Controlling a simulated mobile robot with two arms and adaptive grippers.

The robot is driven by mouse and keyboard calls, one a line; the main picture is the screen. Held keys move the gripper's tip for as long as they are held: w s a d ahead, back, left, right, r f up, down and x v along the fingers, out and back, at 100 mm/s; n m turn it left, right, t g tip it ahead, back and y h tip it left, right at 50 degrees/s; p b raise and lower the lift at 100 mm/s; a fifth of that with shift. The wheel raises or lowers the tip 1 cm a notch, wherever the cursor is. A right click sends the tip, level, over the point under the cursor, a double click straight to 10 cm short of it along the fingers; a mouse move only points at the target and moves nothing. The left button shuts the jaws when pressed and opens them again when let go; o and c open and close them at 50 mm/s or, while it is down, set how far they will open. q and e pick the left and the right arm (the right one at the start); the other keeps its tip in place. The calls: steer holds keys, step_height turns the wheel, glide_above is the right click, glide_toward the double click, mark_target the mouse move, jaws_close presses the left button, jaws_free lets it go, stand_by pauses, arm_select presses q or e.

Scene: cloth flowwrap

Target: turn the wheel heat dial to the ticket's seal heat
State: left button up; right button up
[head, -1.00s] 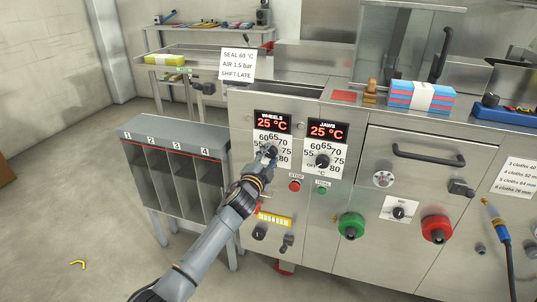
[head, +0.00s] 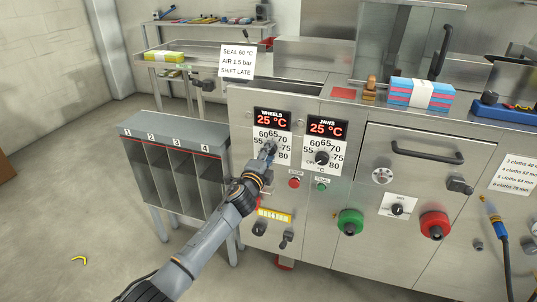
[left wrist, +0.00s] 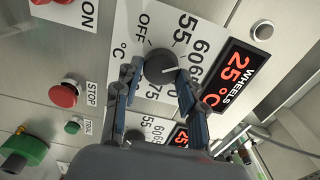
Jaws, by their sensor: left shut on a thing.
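The ticket (head: 237,62) stands at the back left of the machine and reads SEAL 60 °C, AIR 1.5 bar, SHIFT LATE. The wheel heat dial (left wrist: 159,68) is a black round knob with a white pointer line, on a white scale plate. Its line points roughly toward the WHEELS display, in the 60 to 70 part of the scale; the exact mark is unclear. My left gripper (left wrist: 160,72) has a finger on each side of the knob and is shut on it. The WHEELS display (head: 272,120) reads 25 °C.
The JAWS dial (head: 322,158) sits close to the right, under a display (head: 326,129) also reading 25 °C. A red stop button (head: 294,183) and green button (head: 322,187) are just below. A grey divided rack (head: 175,140) stands left of the machine.

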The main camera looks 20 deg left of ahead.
arm_select(q)
steer(key=o, duration=1.1)
steer(key=shift+o, duration=0.2)
steer(key=s, duration=1.2)
steer(key=shift+a, duration=0.15)
